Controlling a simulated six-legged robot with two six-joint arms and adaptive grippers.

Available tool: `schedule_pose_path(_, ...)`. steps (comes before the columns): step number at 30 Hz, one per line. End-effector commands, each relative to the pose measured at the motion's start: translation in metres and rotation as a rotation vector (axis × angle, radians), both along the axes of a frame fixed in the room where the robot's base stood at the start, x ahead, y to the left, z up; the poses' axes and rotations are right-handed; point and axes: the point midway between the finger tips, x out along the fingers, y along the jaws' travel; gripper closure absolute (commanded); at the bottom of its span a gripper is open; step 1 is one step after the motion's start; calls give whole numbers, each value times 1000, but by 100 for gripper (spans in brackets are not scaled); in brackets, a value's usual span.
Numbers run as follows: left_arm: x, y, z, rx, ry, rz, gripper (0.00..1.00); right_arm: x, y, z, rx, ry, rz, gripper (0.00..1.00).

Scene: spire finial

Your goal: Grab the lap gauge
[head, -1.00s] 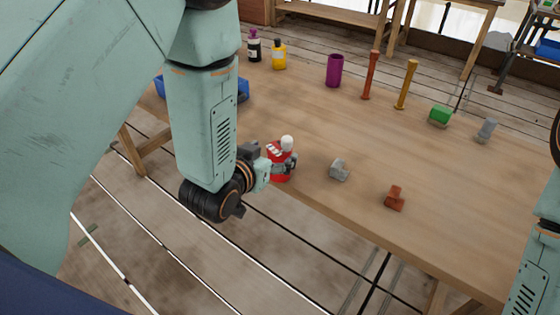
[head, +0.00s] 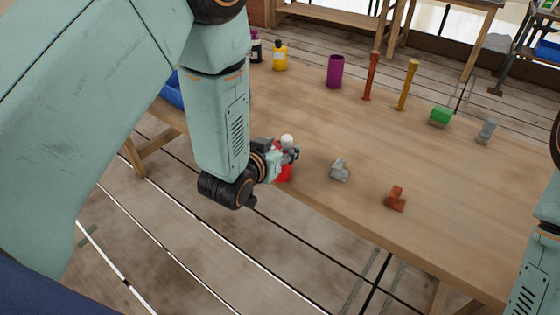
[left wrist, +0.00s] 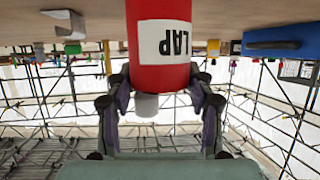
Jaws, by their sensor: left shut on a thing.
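The lap gauge (head: 283,175) is a red cylinder with a white top, near the front edge of the wooden table. My left gripper (head: 288,156) is around it and hides much of its body in the head view. In the left wrist view the red lap gauge (left wrist: 163,78) shows upside down, with a white label reading "LAP". The left gripper's fingers (left wrist: 162,105) are on both sides of it, shut on it. I cannot tell whether its base touches the table. My right gripper is out of view.
A grey block (head: 340,171) and a red-brown block (head: 396,199) lie to the right on the table (head: 300,115). Farther back are a purple cup (head: 335,72), an orange post (head: 371,76), a yellow post (head: 406,86), a green block (head: 440,116) and a yellow bottle (head: 280,55).

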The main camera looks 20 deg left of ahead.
Motion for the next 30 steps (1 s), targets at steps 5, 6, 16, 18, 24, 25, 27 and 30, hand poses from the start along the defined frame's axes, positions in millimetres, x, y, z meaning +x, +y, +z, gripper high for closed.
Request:
schedule_pose_path(5,0,0,-1,0,3,0,71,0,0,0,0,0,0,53)
schedule_pose_path(6,-1,0,-1,0,3,0,75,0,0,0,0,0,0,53)
schedule_pose_path(16,0,0,1,0,1,0,84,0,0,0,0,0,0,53)
schedule_pose_path(18,0,0,6,0,0,0,84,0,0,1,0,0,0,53)
schedule_pose_path(24,1,0,42,1,-4,-1,84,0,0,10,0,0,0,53)
schedule_pose_path(25,1,0,49,1,-4,-1,84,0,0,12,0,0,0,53)
schedule_pose_path(27,1,0,62,0,-3,0,84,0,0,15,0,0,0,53)
schedule_pose_path(30,0,0,79,2,-2,-1,84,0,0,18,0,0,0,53)
